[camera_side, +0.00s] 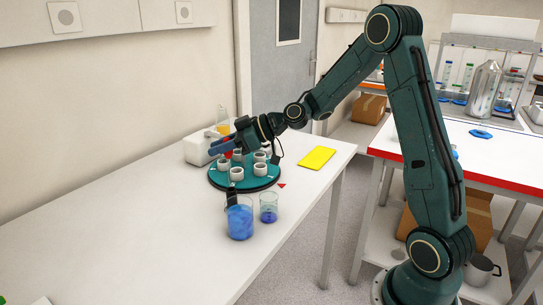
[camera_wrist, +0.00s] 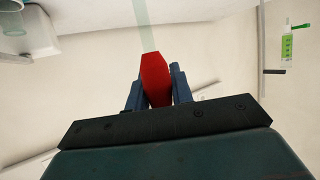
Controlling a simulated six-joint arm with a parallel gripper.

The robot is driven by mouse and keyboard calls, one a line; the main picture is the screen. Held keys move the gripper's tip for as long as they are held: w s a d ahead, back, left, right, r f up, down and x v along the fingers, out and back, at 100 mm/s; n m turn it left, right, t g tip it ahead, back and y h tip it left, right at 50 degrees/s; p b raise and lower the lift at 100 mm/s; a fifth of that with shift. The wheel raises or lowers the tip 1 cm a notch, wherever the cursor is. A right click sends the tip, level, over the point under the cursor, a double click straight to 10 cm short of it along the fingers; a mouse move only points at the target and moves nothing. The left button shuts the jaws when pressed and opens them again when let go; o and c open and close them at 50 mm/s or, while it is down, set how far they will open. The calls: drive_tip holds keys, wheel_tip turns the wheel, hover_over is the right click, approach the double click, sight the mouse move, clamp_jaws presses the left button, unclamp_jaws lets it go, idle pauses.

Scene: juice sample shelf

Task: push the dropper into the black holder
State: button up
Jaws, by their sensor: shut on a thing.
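My gripper (camera_side: 217,146) reaches left above the round green rack in the side view, with its blue fingers roughly level. In the wrist view my gripper (camera_wrist: 157,78) is shut on the red bulb of the dropper (camera_wrist: 155,72). The dropper's pale clear tube points away from the fingers, toward the top of the picture. In the side view the dropper is mostly hidden by the fingers. A small dark upright piece (camera_side: 232,196), possibly the black holder, stands by the blue-filled beaker, in front of the rack. I cannot tell whether it is the holder.
The round green rack (camera_side: 217,183) carries several white cups. A blue-filled beaker (camera_side: 239,221) and a smaller glass (camera_side: 268,209) stand in front. A white box (camera_side: 195,151) and an orange-filled flask (camera_side: 223,128) are behind. A yellow pad (camera_side: 317,158) lies right.

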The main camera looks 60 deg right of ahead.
wheel_tip(320, 180, down, 7)
idle(5.2)
drive_tip(key=shift+f, duration=0.1)
drive_tip(key=o, duration=0.8)
drive_tip(key=shift+c, duration=0.2)
drive_tip(key=shift+s+d, duration=0.1)
drive_tip(key=v, duration=1.3)
drive_tip(key=shift+s+d, duration=0.15)
drive_tip(key=shift+s, duration=0.1)
